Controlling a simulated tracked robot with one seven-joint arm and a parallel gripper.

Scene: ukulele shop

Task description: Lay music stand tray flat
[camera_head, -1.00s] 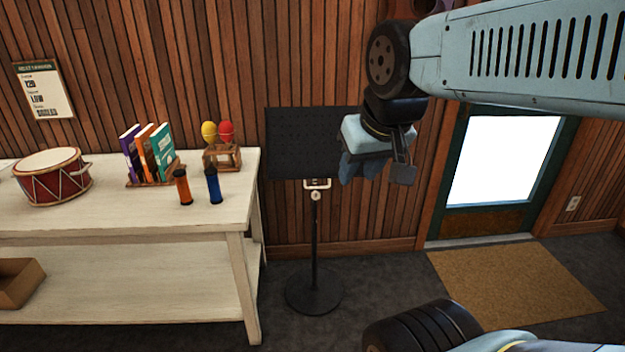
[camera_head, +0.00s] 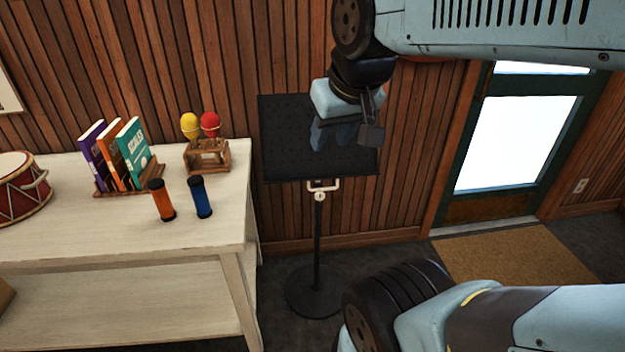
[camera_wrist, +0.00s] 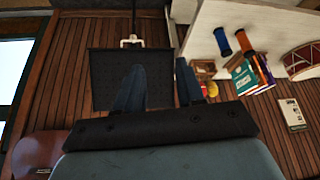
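The music stand's black, perforated tray (camera_head: 285,145) stands steeply upright, facing me, on a thin black post (camera_head: 317,235) with a round base. A pale bracket with a knob (camera_head: 321,186) sits at its lower edge. My gripper (camera_head: 347,135) is in front of the tray's upper right part in the head view and hides some of it. The wrist view shows the tray (camera_wrist: 105,75) upside down. There, my gripper (camera_wrist: 158,68) is open and empty, one finger overlapping the tray and the other beyond its right edge. I see no clear contact.
A whitewashed table (camera_head: 110,235) stands left of the stand, holding a drum (camera_head: 20,195), books (camera_head: 115,155), maracas (camera_head: 205,140) and two shakers (camera_head: 180,200). A plank wall (camera_head: 290,50) is close behind. A door (camera_head: 515,140) and mat (camera_head: 515,255) are at right.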

